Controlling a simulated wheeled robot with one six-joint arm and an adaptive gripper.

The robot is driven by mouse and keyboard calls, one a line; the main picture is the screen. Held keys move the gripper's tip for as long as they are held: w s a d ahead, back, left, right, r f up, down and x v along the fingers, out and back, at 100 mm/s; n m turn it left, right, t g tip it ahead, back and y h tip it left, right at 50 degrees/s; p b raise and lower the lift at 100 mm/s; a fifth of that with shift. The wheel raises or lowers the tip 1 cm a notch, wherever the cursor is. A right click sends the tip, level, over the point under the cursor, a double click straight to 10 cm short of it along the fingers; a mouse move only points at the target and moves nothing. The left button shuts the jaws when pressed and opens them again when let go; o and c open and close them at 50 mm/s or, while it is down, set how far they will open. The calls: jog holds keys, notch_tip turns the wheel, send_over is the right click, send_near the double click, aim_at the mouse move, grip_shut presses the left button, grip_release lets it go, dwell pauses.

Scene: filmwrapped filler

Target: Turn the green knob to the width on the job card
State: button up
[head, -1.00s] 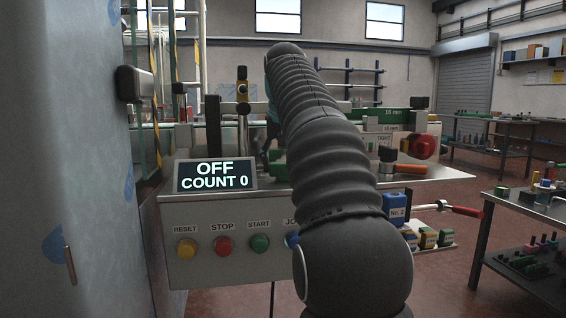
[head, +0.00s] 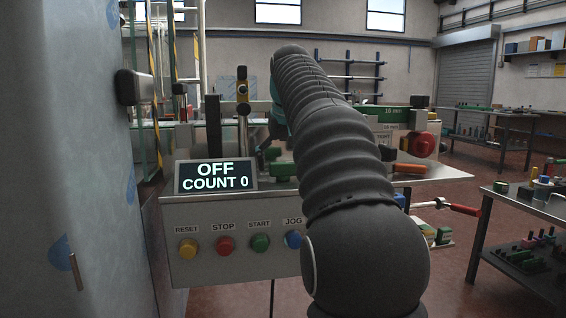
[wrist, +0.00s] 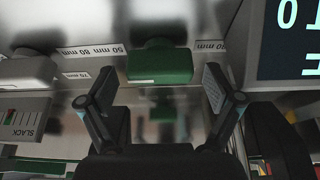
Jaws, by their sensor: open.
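The green knob (wrist: 160,62) is in the upper middle of the wrist view, on a pale metal surface. White labels with upside-down mm figures (wrist: 210,46) lie on both sides of it. My gripper (wrist: 160,100) is open, its two fingers spread left and right of the knob's line, with nothing between them touching the knob that I can see. I cannot make out a job card with certainty.
The display (head: 216,177) reads OFF, COUNT 0. Below it are yellow, red, green and blue buttons (head: 260,243). A red knob (head: 423,144) and an orange handle (head: 410,169) are right of my arm.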

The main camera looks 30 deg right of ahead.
jog(key=v, duration=0.7)
jog(key=shift+r, duration=0.2)
jog(key=shift+s, duration=0.15)
dwell(0.4)
